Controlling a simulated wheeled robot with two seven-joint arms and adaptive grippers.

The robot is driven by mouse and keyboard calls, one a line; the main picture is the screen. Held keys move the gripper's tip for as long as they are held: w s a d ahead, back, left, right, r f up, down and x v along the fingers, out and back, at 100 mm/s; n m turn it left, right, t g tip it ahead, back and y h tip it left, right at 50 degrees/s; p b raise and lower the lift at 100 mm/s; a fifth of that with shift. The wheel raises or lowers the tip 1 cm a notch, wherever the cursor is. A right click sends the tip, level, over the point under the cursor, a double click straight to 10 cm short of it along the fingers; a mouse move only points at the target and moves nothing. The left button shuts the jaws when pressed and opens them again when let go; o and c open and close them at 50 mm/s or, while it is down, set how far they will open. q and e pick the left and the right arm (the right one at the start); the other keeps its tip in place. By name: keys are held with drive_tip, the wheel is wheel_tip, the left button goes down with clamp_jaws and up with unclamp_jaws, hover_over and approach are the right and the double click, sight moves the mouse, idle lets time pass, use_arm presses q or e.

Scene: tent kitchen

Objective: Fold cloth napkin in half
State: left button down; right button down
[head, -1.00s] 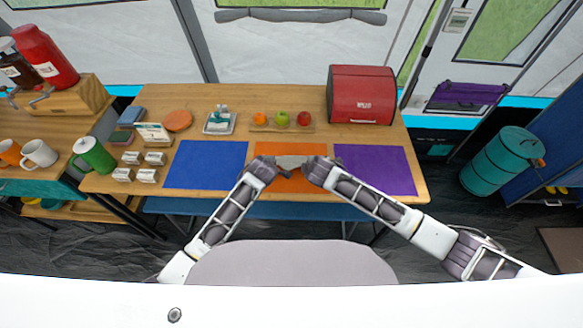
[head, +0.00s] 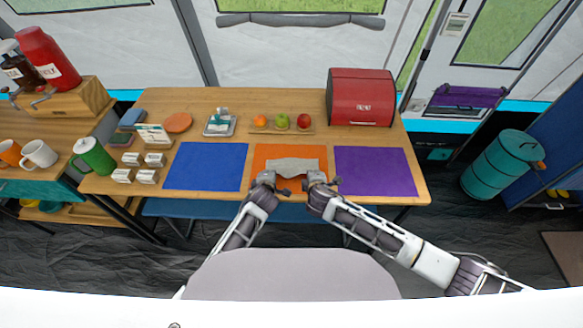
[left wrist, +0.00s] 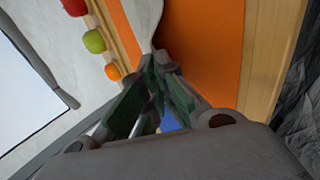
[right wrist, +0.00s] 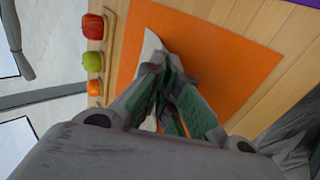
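The grey-white cloth napkin (head: 292,167) lies over the orange mat (head: 290,152) at the middle of the table. My left gripper (head: 270,177) is at its near left corner. The fingertips (left wrist: 163,62) meet at the cloth (left wrist: 144,18) in the left wrist view and look shut on its edge. My right gripper (head: 312,178) is at the near right corner. Its fingertips (right wrist: 165,62) also look shut on the cloth edge (right wrist: 151,46) in the right wrist view. Whether the cloth's underside touches the mat all over is hard to tell.
A blue mat (head: 206,166) lies to the left and a purple mat (head: 375,171) to the right. Behind are a board with fruit (head: 282,128) and a red bread box (head: 361,97).

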idle(0.3)
use_arm(q)
drive_tip(key=c, duration=1.4)
unclamp_jaws()
use_arm(e)
drive_tip(key=c, duration=1.4)
unclamp_jaws()
use_arm(q)
drive_tip(key=shift+o, duration=0.2)
use_arm(e)
drive_tip(key=shift+o, duration=0.2)
